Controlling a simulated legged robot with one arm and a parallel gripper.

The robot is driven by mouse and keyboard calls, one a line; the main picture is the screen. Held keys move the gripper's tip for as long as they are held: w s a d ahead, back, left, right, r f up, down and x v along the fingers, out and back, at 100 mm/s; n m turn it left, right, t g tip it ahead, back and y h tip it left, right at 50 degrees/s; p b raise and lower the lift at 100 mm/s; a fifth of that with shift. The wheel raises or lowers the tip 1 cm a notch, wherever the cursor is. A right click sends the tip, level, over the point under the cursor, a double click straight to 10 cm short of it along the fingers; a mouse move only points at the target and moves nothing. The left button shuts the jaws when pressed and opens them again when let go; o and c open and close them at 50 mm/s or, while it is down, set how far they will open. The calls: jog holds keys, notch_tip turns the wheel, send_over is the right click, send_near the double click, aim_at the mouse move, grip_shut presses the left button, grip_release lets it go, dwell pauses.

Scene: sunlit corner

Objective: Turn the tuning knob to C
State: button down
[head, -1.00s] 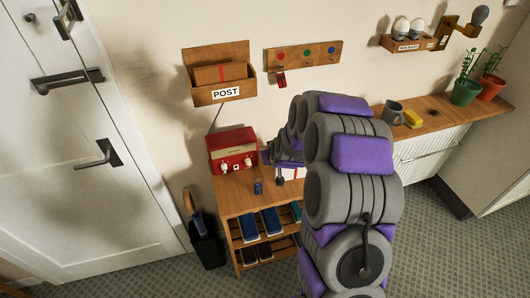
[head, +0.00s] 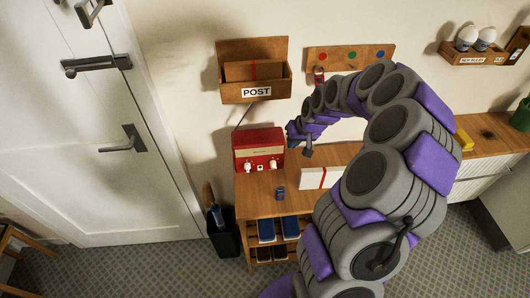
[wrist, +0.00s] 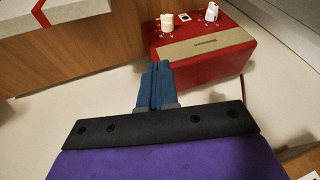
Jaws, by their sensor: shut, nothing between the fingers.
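The red radio (head: 258,150) stands on the wooden bench against the wall, with a cream panel and two pale knobs on its front. The left knob (head: 247,167) and right knob (head: 274,165) also show in the wrist view, with small marks around them. The marks are too small to read, so I cannot tell which knob is for tuning or where it points. My gripper (wrist: 156,68) has its blue fingers shut and empty. In the wrist view the fingertips appear in front of the radio's red casing, apart from both knobs. In the head view my arm's end is right of the radio.
A white parcel with a red ribbon (head: 314,179) lies on the bench (head: 257,205) right of the radio. A small blue object (head: 280,192) lies in front. The POST box (head: 255,92) hangs above. Shoes (head: 266,230) fill the shelf below. A dark bin (head: 224,240) stands left.

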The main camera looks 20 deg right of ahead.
aim_at(274, 163)
jog(key=x, duration=0.4)
jog(key=a+b+x, duration=0.1)
jog(key=x, duration=0.3)
jog(key=b+x, duration=0.1)
jog(key=x, duration=0.3)
jog(key=shift+s+a+f, duration=0.1)
jog(key=shift+s+a, duration=0.1)
jog(key=shift+w+a+f, duration=0.1)
jog(key=shift+a+f, duration=0.1)
jog(key=shift+a, duration=0.25)
jog(key=shift+w+a+f, duration=0.1)
jog(key=shift+a+f, duration=0.05)
jog(key=shift+a, duration=0.35)
jog(key=shift+s+d, duration=0.1)
jog(key=shift+d, duration=0.35)
